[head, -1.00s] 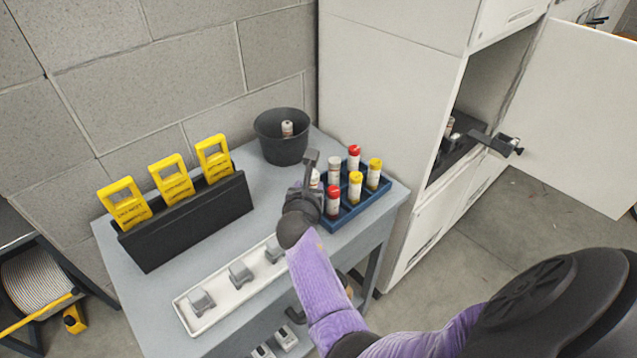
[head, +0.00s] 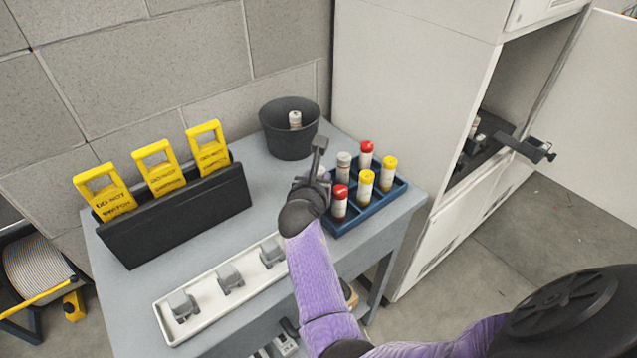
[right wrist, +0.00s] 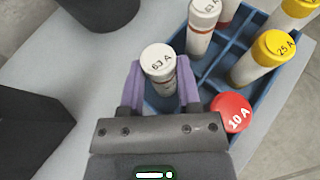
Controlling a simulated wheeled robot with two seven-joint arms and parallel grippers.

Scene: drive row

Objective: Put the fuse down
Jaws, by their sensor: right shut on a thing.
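My right gripper (head: 316,182) is shut on a fuse with a whitish-grey cap marked 63 A. In the right wrist view the fuse (right wrist: 159,62) stands between the two purple fingers of the gripper (right wrist: 160,78). It is at the left edge of the blue divided tray (head: 366,217); I cannot tell whether its foot rests in a compartment. In the head view the hand hides most of it. The tray holds another grey-capped fuse (head: 343,166), two red ones and two yellow ones. My left gripper is not in view.
A dark bin (head: 288,140) with a white fuse (head: 295,120) in it stands behind the gripper. A black rack (head: 180,215) holds yellow tags. A white strip (head: 205,313) with grey clips lies in front. The cabinet door (head: 590,120) at the right is open.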

